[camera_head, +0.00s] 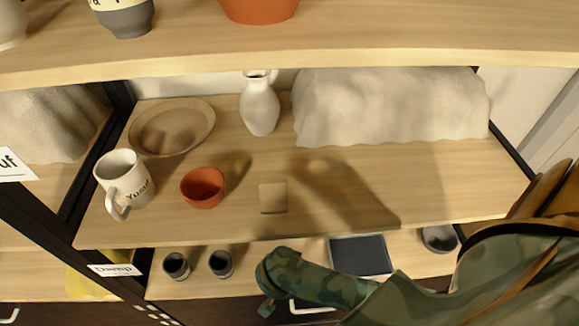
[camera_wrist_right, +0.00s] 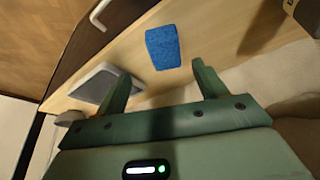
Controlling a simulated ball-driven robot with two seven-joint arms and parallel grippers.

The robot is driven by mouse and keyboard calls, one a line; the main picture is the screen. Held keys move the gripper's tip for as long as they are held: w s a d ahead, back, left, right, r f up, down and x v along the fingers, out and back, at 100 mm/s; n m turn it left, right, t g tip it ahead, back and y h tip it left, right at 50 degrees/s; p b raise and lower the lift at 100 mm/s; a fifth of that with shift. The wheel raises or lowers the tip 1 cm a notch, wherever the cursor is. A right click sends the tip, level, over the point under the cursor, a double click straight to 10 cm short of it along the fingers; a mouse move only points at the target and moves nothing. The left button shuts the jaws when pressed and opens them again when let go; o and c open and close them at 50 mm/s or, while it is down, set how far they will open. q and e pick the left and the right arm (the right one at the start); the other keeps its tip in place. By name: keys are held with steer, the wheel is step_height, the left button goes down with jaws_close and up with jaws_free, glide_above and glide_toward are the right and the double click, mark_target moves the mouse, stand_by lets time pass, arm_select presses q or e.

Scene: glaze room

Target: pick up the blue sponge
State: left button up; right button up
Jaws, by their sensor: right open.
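The blue sponge (camera_wrist_right: 163,48) lies on a light wooden shelf in the right wrist view. I do not see it in the head view, where my right arm covers part of the lower shelf. My right gripper (camera_wrist_right: 162,71) is open and empty. Its two green fingers point toward the sponge, which shows just beyond and between the fingertips, apart from them. In the head view my camouflage-patterned right arm comes in from the right, over the lower shelf. My left gripper is in neither view.
The lower shelf holds two dark cups (camera_head: 176,266), a dark tray (camera_head: 360,254) and a grey bowl (camera_head: 438,238). Above it, a shelf holds a white mug (camera_head: 123,182), a red bowl (camera_head: 202,188), a tan block (camera_head: 273,197), a plate (camera_head: 172,127) and a vase (camera_head: 260,105).

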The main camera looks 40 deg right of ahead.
steer(key=b+x, duration=0.1)
steer(key=x, duration=0.2)
steer(key=b+x, duration=0.1)
steer(key=x, duration=0.1)
steer(key=b+x, duration=0.2)
steer(key=shift+w+f, duration=0.35)
steer(key=shift+w, duration=0.15)
steer(key=shift+r, duration=0.15)
steer(key=c, duration=1.1)
